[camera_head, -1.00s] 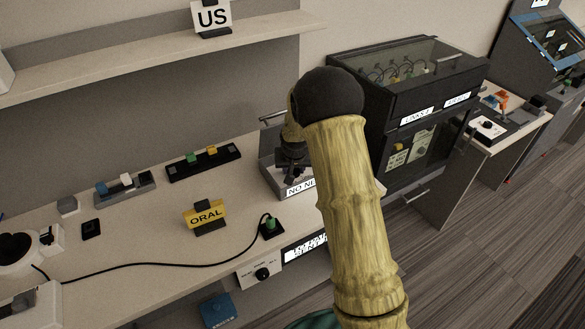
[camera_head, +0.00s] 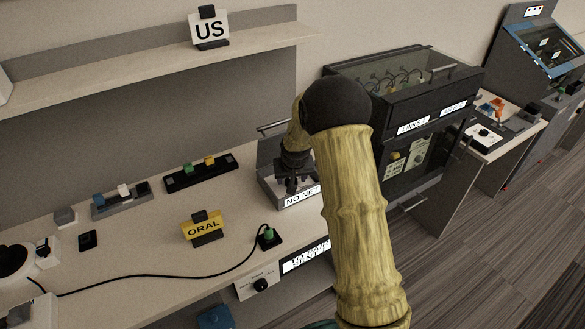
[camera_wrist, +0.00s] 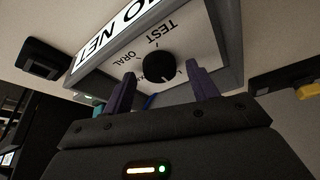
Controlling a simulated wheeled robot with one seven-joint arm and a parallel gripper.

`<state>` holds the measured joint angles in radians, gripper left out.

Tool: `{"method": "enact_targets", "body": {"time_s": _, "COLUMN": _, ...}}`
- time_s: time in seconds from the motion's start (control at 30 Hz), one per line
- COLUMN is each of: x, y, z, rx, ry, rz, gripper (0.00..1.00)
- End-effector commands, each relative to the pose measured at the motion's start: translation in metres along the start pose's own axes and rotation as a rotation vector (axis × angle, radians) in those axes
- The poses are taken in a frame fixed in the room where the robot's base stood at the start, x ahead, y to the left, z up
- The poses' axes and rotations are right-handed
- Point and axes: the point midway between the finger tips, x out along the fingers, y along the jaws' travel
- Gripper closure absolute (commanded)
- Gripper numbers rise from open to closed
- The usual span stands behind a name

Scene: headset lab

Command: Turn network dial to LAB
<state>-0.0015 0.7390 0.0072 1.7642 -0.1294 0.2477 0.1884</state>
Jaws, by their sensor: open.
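The network dial (camera_wrist: 158,66) is a round black knob on a light panel in the wrist view. TEST and ORAL are printed around it; another label beside it is partly covered. A NO NET sign (camera_wrist: 116,33) borders the panel. My gripper (camera_wrist: 160,73) is open, its two purple fingers either side of the dial near its lower edge; contact is not clear. Which label the dial points to cannot be told. In the head view, my gripper (camera_head: 294,180) is over the grey box (camera_head: 268,183) with the NO NET sign, and the dial is hidden.
A yellow ORAL sign (camera_head: 203,228) stands on the bench left of the box, near a green plug (camera_head: 268,234) with a black cable. A dark cabinet (camera_head: 395,105) stands close on the right. A shelf (camera_head: 130,70) hangs above the bench.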

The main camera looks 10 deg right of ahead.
Motion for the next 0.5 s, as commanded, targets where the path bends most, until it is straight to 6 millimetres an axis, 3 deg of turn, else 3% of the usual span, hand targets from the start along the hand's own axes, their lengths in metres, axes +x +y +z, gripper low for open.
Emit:
{"method": "enact_targets", "body": {"time_s": 0.17, "x": -0.022, "y": 0.0, "z": -0.001, "rx": 0.0, "ry": 0.002, "rz": 0.0, "gripper": 0.42}}
{"method": "enact_targets", "body": {"time_s": 0.5, "x": -0.088, "y": 0.0, "z": 0.0, "rx": 0.001, "ry": 0.004, "rz": -0.001, "gripper": 0.42}}
